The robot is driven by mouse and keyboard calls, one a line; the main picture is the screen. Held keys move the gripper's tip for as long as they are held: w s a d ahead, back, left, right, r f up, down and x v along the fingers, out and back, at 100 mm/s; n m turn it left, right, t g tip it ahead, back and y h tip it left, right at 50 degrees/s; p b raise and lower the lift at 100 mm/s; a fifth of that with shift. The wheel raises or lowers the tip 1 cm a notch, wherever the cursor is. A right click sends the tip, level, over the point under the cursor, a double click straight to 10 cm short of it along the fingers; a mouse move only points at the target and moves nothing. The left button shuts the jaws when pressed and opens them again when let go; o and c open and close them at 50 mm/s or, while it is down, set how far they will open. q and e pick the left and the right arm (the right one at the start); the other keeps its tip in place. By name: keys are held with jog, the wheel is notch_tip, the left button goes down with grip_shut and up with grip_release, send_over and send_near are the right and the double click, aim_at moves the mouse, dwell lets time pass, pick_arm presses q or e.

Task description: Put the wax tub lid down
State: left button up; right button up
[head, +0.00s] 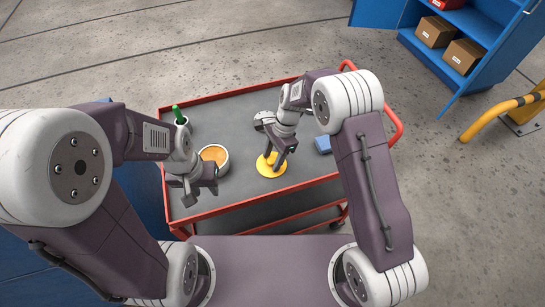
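The wax tub (224,167) is a pale round tub with orange wax showing in its open top. It stands on the grey cart top. The yellow wax tub lid (266,171) is a round disc to the right of the tub, flat on or just above the cart top. My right gripper (276,158) is over the lid, its fingers pointing down at the lid's raised middle. They hide part of it, and I cannot tell whether they grip it. My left gripper (202,190) is just left of and in front of the tub, with its fingers apart and nothing visible between them.
The cart (215,212) has a raised red rim. A dark cup with a green-handled tool (177,114) stands at the back left. A blue block (322,145) lies right of the lid, partly behind my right arm. A blue cabinet with boxes (465,55) and a yellow rail (497,112) stand beyond.

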jog(key=p+v, duration=0.1)
jog(key=v, duration=1.1)
jog(key=shift+r, duration=0.2)
jog(key=shift+w, duration=0.1)
jog(key=s+d+f+n+t+h, duration=0.2)
jog(key=s+d+n, duration=0.9)
jog(key=s+d, duration=0.3)
jog(key=s, duration=0.2)
jog(key=shift+s+d+f+n+t, duration=0.3)
jog(key=shift+d+f+n, duration=0.05)
jog(key=shift+n, duration=0.05)
